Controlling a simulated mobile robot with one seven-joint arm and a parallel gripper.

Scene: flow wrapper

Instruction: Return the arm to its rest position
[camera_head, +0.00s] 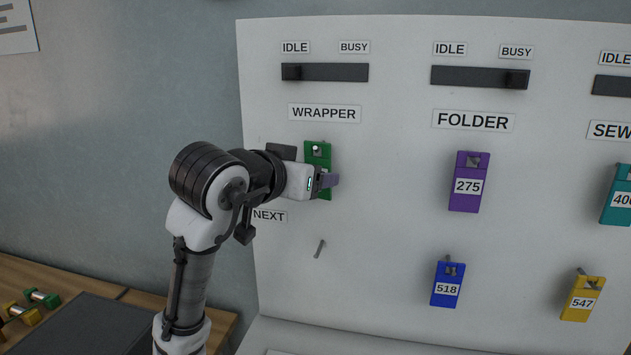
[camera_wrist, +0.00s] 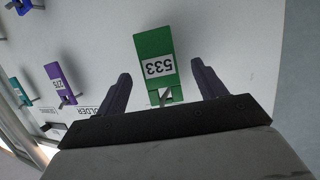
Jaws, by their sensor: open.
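My gripper (camera_head: 328,181) is in front of the white board, at the green tag under the WRAPPER label. In the wrist view my gripper (camera_wrist: 160,88) is open, with its two purple fingers apart on either side of the green tag. The green tag (camera_head: 318,152) hangs on a peg and is partly hidden by my gripper in the head view. In the wrist view the green tag (camera_wrist: 154,55) reads 533, upside down. I cannot tell whether the fingers touch it. My arm is bent up from the lower left.
The white board (camera_head: 400,220) carries a purple tag 275 (camera_head: 468,185), a blue tag 518 (camera_head: 447,288), a yellow tag 547 (camera_head: 583,302) and a teal tag (camera_head: 617,195). A bare peg (camera_head: 320,248) sticks out below my gripper. A wooden table (camera_head: 60,283) is at lower left.

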